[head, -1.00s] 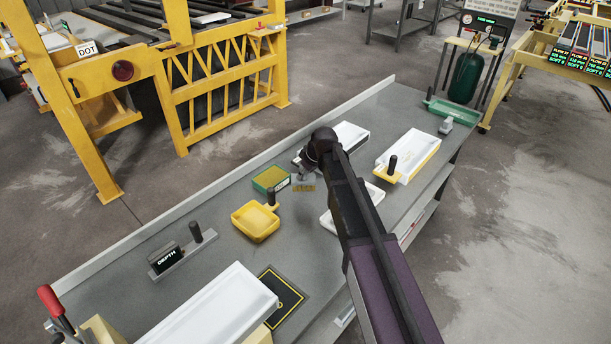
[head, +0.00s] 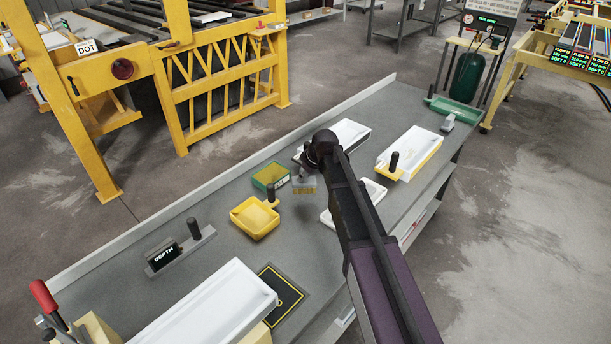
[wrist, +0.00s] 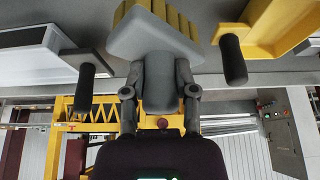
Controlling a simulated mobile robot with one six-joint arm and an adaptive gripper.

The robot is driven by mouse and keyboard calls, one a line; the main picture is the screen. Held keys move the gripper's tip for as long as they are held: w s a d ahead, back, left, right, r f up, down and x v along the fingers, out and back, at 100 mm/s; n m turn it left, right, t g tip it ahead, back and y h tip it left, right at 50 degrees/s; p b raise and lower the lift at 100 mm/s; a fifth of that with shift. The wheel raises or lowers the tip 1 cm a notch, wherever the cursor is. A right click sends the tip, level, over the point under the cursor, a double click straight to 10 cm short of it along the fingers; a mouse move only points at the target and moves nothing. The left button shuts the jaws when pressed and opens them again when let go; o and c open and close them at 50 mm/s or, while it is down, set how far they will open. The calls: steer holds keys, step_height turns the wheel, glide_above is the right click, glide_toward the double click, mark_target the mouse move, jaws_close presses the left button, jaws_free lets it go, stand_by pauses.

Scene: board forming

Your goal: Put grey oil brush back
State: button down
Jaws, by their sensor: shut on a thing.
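The grey oil brush (head: 304,183) has a grey block head with yellow bristles. My gripper (wrist: 160,95) is shut on its grey handle, with one finger on each side. The brush head (wrist: 153,40) and bristles show past the fingertips in the wrist view. In the head view the bristles point down over the grey bench, beside a green-and-yellow box (head: 269,177). My arm hides part of the hold there, and I cannot tell the exact gap between bristles and bench.
A yellow scoop (head: 253,220) with a dark handle lies close to the brush. White trays (head: 407,147) stand to the right. A DEPTH gauge block (head: 165,256) and a long white tray (head: 215,305) are at front left.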

mark_target(305, 187)
steer(key=shift+f+b, duration=2.35)
steer(key=shift+f, duration=0.3)
steer(key=shift+f+b, duration=0.35)
steer(key=shift+b, duration=0.05)
steer(key=shift+c, duration=1.6)
jaws_free()
steer(key=o, duration=0.3)
steer(key=shift+r+p, duration=0.25)
steer(key=shift+p, duration=0.05)
